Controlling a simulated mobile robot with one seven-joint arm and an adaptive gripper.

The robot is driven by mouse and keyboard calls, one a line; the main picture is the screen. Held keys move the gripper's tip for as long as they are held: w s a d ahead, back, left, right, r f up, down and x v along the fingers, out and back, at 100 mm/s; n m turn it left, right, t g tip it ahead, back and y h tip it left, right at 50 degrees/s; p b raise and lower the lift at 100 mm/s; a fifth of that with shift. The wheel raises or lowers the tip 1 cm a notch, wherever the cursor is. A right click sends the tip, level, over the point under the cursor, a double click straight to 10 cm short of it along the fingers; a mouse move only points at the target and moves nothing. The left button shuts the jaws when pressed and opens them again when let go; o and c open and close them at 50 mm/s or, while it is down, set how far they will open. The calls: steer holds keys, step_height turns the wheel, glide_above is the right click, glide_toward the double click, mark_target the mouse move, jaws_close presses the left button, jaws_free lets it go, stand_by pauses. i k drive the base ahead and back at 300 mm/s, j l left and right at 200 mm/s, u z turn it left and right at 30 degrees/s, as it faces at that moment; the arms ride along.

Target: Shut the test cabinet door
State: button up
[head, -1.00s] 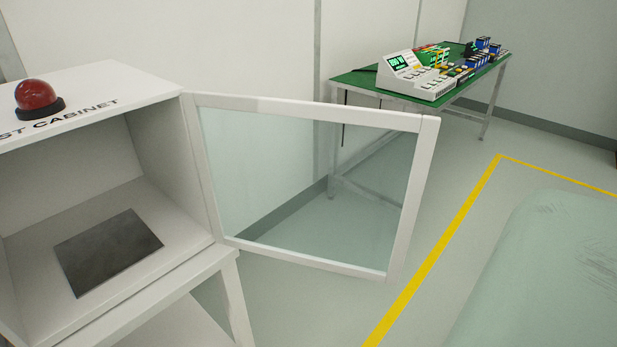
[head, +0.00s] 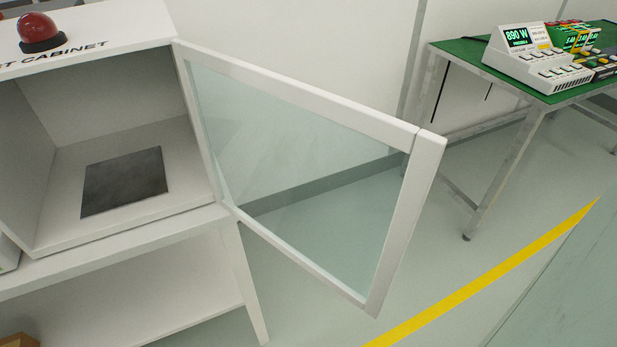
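The white test cabinet (head: 190,150) stands on a white stand at the left in the head view, with its front open. Its door (head: 408,215), a white frame around a clear pane, is hinged at the cabinet's right side and swung wide open to the right. A dark square plate (head: 124,181) lies on the cabinet floor, and nothing else shows inside. My gripper is not in view.
A red dome lamp (head: 39,31) sits on the cabinet top. A green-topped bench (head: 560,95) with a meter (head: 535,60) stands at the back right. A yellow floor line (head: 490,279) runs at the lower right. Open floor lies below the door.

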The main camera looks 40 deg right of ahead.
mark_target(427, 148)
steer(key=k+l+u, duration=0.15)
steer(key=l, duration=0.25)
steer(key=l+u, duration=0.1)
steer(key=l, duration=0.3)
steer(key=k+l+u, duration=0.15)
steer(key=l, duration=0.2)
steer(key=i+l+u, duration=0.1)
steer(key=l+u, duration=0.15)
steer(key=l, duration=0.45)
